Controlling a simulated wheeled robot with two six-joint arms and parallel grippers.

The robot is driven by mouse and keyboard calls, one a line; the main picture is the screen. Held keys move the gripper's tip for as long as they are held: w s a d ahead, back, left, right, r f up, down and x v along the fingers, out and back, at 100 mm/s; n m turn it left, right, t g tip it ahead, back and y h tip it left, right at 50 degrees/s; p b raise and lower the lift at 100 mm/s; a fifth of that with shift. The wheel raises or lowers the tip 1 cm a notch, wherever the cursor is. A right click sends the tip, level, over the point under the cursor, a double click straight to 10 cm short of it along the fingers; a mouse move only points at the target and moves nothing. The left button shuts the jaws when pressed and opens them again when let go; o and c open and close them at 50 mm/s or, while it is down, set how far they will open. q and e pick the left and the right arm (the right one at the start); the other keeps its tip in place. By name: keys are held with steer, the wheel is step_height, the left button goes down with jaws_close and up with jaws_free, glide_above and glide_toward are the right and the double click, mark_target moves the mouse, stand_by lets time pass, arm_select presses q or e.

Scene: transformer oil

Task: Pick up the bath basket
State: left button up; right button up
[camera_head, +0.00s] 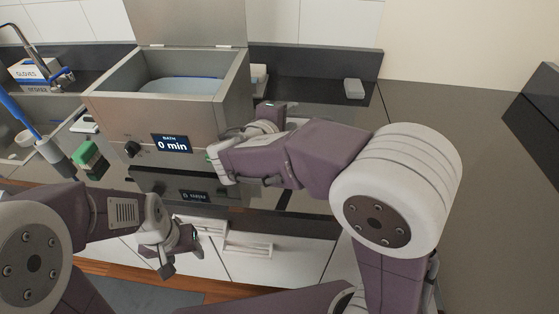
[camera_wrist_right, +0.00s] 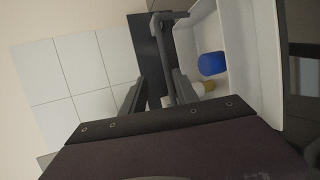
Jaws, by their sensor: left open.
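No bath basket can be clearly made out in the head view. In the right wrist view, a white-walled container (camera_wrist_right: 255,50) holds a blue piece (camera_wrist_right: 212,63); I cannot tell whether it is the basket. A grey bar (camera_wrist_right: 168,17) shows near its left edge, close to my right fingers. My right gripper (camera_head: 272,112) is beside the right side of the steel bath (camera_head: 205,122), partly hidden by its own wrist; whether it grips anything is unclear. My left gripper (camera_head: 178,250) is open and empty, low in front of the counter.
The bath's lid (camera_head: 190,22) stands open, with pale blue liquid (camera_head: 182,86) inside; its display (camera_head: 172,144) reads 0 min. A green item (camera_head: 90,157) and a blue-handled tool (camera_head: 20,112) are at the left. A small grey block (camera_head: 354,88) lies at the back. The right countertop (camera_head: 480,170) is clear.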

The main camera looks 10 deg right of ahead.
mark_target(295, 115)
steer(key=shift+a+f, duration=0.4)
steer(key=shift+f, duration=0.1)
steer(key=shift+x, duration=1.6)
steer(key=x, duration=0.6)
steer(key=shift+a+f, duration=0.1)
steer(key=shift+s, duration=0.15)
steer(key=shift+c, duration=0.9)
jaws_close()
